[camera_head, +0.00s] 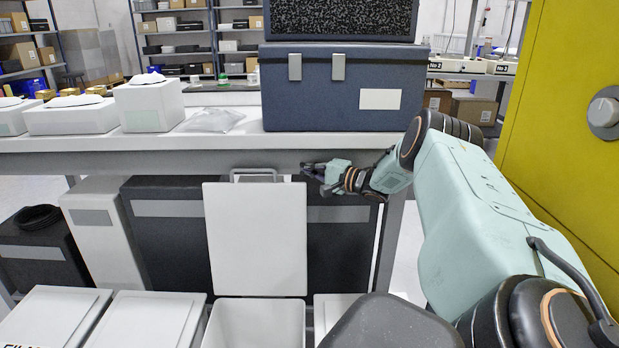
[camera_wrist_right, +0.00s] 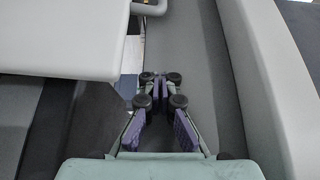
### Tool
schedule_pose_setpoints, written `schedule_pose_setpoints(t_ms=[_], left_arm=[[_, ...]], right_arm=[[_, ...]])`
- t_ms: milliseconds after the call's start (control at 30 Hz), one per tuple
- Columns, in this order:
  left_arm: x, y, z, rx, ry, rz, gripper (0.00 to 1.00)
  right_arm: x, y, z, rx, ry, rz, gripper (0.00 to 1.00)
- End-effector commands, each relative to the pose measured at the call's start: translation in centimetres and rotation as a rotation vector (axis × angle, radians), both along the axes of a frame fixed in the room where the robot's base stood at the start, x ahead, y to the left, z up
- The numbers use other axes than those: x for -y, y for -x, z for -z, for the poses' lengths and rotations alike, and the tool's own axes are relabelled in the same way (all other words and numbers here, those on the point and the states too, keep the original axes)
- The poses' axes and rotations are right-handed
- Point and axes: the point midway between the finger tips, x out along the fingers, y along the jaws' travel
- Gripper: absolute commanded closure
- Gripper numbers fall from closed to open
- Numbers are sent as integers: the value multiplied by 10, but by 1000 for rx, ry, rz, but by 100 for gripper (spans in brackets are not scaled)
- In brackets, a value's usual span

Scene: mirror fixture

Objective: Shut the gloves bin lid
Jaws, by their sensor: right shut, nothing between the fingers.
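The white bin (camera_head: 253,325) in the lower middle of the head view stands open; its inside shows. Its flat white lid (camera_head: 255,240) stands upright at the back edge, with a grey handle (camera_head: 254,174) on top. No label reading gloves is visible on it. My right gripper (camera_head: 312,172) is beside the lid's upper right corner, just below the bench edge; I cannot tell whether it touches. In the right wrist view my gripper (camera_wrist_right: 160,82) has its fingers together and empty, with the lid (camera_wrist_right: 60,40) to its left. My left gripper is out of view.
Shut white bins (camera_head: 150,320) stand left of the open one. Behind is a white bench (camera_head: 200,142) carrying white boxes and a blue-grey case (camera_head: 335,90). Dark bins (camera_head: 165,230) stand under it. A yellow panel (camera_head: 560,130) is at the right.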

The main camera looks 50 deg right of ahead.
Motion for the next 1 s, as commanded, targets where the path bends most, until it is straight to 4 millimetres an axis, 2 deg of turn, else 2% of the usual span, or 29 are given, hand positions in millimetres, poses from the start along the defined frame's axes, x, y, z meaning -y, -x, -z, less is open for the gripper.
schedule_pose_setpoints(t_ms=[100, 433, 1000], left_arm=[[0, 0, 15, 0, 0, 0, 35], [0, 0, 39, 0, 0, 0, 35], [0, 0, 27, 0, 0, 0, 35]], right_arm=[[-3, -18, 4, 0, 4, -3, 100], [-9, -55, 4, 0, 2, -4, 100], [-40, -36, -1, 2, -3, 1, 100]])
